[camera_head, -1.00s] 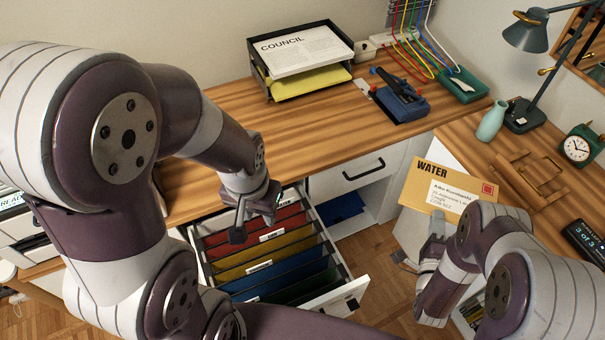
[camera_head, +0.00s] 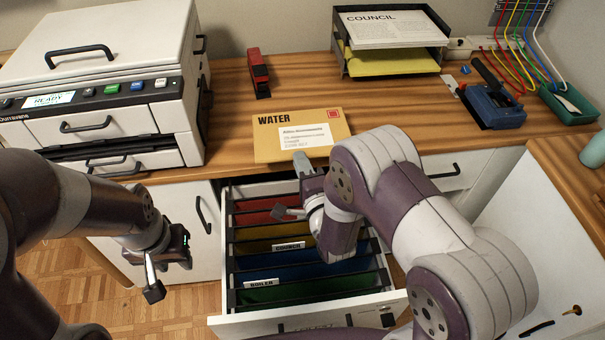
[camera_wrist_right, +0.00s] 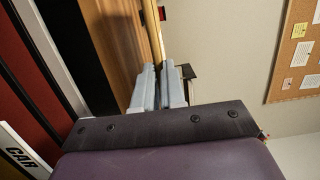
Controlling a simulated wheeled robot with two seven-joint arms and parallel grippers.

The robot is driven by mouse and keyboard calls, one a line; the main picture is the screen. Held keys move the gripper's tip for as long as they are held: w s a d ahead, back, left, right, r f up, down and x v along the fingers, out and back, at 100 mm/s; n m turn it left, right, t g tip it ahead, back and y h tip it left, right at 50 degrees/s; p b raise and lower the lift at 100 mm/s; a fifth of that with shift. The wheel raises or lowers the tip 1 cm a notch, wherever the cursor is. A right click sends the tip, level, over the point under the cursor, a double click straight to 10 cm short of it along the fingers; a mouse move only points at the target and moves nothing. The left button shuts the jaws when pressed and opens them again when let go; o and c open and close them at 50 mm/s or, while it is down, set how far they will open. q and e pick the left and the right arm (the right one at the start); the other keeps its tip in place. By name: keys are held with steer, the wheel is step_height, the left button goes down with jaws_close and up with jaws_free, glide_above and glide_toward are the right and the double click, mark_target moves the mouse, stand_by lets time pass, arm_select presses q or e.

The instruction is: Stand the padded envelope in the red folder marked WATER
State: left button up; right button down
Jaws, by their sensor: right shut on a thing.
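The right wrist view shows the envelope edge-on (camera_wrist_right: 153,35) between the fingers (camera_wrist_right: 160,85). Red folders (camera_head: 258,204) hang at the back of the drawer, partly hidden by my right gripper; I cannot read a WATER label there. My left gripper (camera_head: 170,268) is open and empty, left of the drawer.
The drawer (camera_head: 290,322) also holds yellow, blue and green folders, with COUNCIL and BOILER labels readable. A CAR label (camera_wrist_right: 20,157) shows in the wrist view. A printer (camera_head: 100,90), red stapler (camera_head: 258,75) and paper tray (camera_head: 395,66) stand on the desk.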

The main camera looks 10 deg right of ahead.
steer(key=f, duration=0.1)
steer(key=w+f, duration=0.1)
steer(key=f, duration=0.1)
steer(key=f+b, duration=0.1)
steer(key=f, duration=0.1)
steer(key=shift+w+d, duration=0.3)
steer(key=shift+w, duration=0.1)
steer(key=shift+f+b, duration=0.25)
steer(key=shift+b, duration=0.1)
steer(key=c, duration=1.2)
jaws_free()
steer(key=shift+r, duration=0.1)
